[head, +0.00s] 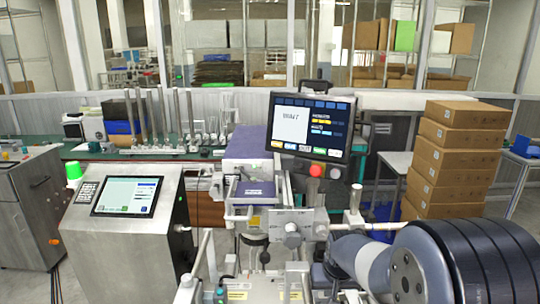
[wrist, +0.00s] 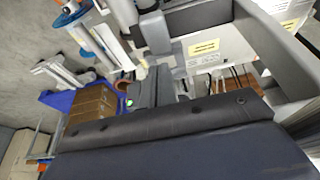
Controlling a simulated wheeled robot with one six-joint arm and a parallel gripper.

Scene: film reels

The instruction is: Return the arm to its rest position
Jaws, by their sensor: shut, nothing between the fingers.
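My arm (head: 410,262) shows at the lower right in the head view, with a large black ribbed joint and grey-blue links in front of the machine. In the wrist view, a large dark panel with a grey edge and small screws (wrist: 160,160) fills the lower part, close to the camera.
A monitor (head: 310,125) with a red button stands above the central machine (head: 290,222). A steel console (head: 125,240) is on the left and stacked cardboard boxes (head: 455,160) on the right. The wrist view shows white machine housings with yellow labels (wrist: 225,45) beyond the dark panel.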

